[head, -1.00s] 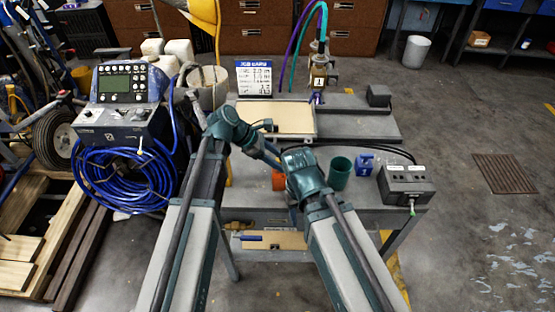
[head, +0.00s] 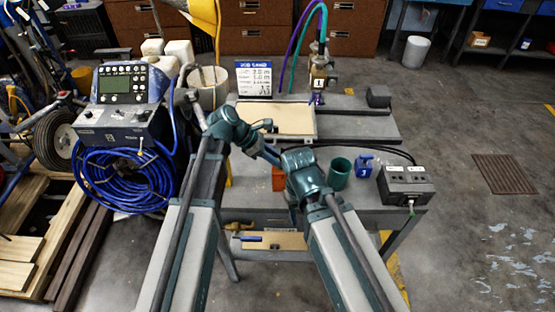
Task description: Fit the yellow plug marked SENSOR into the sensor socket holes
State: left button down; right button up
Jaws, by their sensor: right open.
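A dark grey box (head: 405,184) with pale labels and dark openings on top stands at the right end of the bench. I cannot read its labels or tell which openings are the sensor socket holes. I cannot make out a yellow plug marked SENSOR. My right gripper (head: 295,214) hangs low at the bench's front side, left of the box and apart from it, mostly hidden by my right arm. It is open, and I see nothing held in it. My left gripper is not visible; my left forearm runs behind my right elbow.
A pale board (head: 278,118) lies farther back. A blue hose coil (head: 122,180) hangs at left.

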pick_arm(q)
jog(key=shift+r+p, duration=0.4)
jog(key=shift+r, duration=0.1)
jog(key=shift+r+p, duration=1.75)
jog(key=shift+p, duration=0.05)
